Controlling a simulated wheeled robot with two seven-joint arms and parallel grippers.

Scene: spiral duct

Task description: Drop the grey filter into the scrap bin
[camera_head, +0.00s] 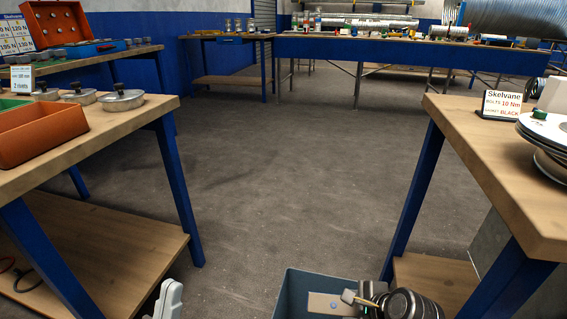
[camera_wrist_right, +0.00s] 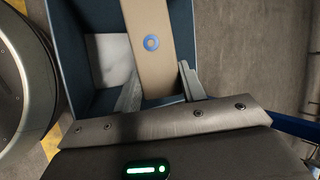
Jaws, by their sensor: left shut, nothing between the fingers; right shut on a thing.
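The grey filter (camera_head: 325,303) looks like a flat beige-grey panel with a blue ring on it. My right gripper (camera_head: 352,297) is shut on its near end, and the filter (camera_wrist_right: 146,25) runs away from the fingers (camera_wrist_right: 160,88) in the right wrist view. The scrap bin (camera_head: 288,292) is an open blue-grey box at the bottom of the head view. The filter is over the bin's opening, and the bin's walls (camera_wrist_right: 72,45) show on both sides of it. My left gripper (camera_head: 168,299) is shut and empty at the bottom edge, left of the bin.
A pale flat piece (camera_wrist_right: 115,60) shows inside the bin. A wooden bench with an orange tray (camera_head: 40,132) stands at left. Another bench with a Skelvane sign (camera_head: 502,104) stands at right, close to the bin. The grey floor (camera_head: 290,180) between them is clear.

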